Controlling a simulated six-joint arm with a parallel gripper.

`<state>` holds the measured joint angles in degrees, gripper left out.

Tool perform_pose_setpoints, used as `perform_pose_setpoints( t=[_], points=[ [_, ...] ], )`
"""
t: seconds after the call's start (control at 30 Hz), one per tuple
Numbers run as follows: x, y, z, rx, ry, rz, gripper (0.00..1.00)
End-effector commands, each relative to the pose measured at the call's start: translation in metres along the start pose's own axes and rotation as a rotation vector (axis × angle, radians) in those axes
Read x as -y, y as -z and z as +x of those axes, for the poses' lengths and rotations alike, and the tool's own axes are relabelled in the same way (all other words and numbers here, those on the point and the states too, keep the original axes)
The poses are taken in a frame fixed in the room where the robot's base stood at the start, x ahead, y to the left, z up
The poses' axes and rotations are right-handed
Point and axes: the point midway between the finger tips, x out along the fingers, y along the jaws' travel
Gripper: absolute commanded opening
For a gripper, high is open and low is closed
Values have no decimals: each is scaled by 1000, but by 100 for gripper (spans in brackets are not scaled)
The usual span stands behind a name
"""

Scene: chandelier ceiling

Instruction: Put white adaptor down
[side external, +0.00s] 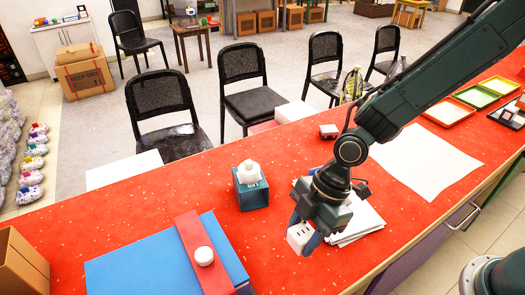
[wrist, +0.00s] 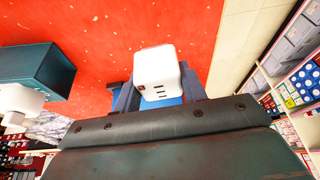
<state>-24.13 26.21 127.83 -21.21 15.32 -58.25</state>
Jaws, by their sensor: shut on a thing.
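The white adaptor (side external: 300,236) is a small white block, held between the fingers of my gripper (side external: 308,232) above the red tabletop. In the wrist view the adaptor (wrist: 158,73) shows its slotted face between the blue fingertips of my gripper (wrist: 155,92). The gripper is shut on it. In the side view it hangs over the red table (side external: 300,270), to the right of a teal box. I cannot tell the exact height above the surface.
A teal box (side external: 251,192) with a white object on top stands left of the gripper. A blue box (side external: 150,265) with a red strip and a white round item lies at front left. Red table is bare between.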

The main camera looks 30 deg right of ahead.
Motion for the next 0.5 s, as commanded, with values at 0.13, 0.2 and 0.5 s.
perform_pose_setpoints(
  t=[0.13,0.2,0.5],
  points=[
    [0,-6,15,1,2,2,18],
    [0,-8,18,0,1,1,18],
    [0,-9,22,0,1,1,18]
  ],
)
